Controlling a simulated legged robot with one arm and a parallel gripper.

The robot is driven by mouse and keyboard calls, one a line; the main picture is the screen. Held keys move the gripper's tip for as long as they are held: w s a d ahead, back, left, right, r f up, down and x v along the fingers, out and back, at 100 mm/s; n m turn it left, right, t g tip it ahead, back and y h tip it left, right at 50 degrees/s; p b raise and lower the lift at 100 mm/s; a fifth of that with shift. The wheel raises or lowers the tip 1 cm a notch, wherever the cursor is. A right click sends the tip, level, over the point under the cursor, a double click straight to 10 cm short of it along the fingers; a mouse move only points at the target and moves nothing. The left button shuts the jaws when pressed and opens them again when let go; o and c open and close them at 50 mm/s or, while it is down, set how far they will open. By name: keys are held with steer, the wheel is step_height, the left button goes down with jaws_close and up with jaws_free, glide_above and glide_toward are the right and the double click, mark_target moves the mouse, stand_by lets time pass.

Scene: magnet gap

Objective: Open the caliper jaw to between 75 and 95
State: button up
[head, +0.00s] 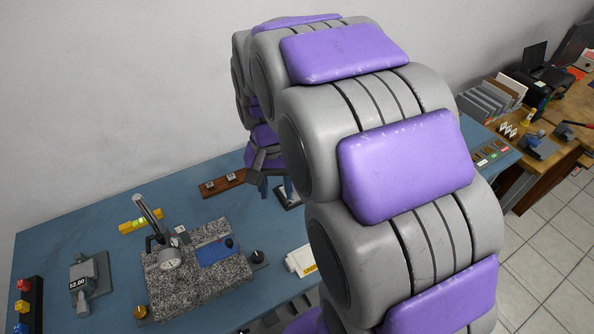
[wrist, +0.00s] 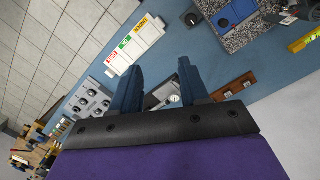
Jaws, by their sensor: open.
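A grey device with a dark readout showing 52.00 (head: 88,275) lies on the blue bench at the left of the head view. It may be the caliper, but I cannot make out a jaw on it. My gripper (wrist: 158,68) is open and empty, with its two blue fingers apart. In the head view my gripper (head: 276,188) is beyond the granite block, well to the right of the readout device. A small device with a round white dial (wrist: 174,99) shows between the fingers in the wrist view, partly hidden. I cannot tell its type.
A granite block (head: 215,285) carries a dial gauge on a post (head: 168,258). A yellow level (head: 140,222), a brown wooden strip (head: 222,184) and a white labelled box (head: 301,260) lie around it. My arm hides much of the bench's right side.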

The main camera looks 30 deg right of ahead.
steer(key=w+d+f+m+t, duration=0.1)
steer(key=w+d+f+m, duration=0.55)
steer(key=w+d, duration=0.5)
steer(key=w+d+f+m, duration=0.5)
steer(key=w+d+f, duration=0.3)
steer(key=w+d, duration=0.35)
step_height(320, 180, down, 18)
steer(key=b, duration=0.2)
steer(key=shift+w+a+r+b, duration=0.15)
steer(key=shift+r+b, duration=0.1)
steer(key=shift+b, duration=0.05)
steer(key=shift+c, duration=0.3)
jaws_close()
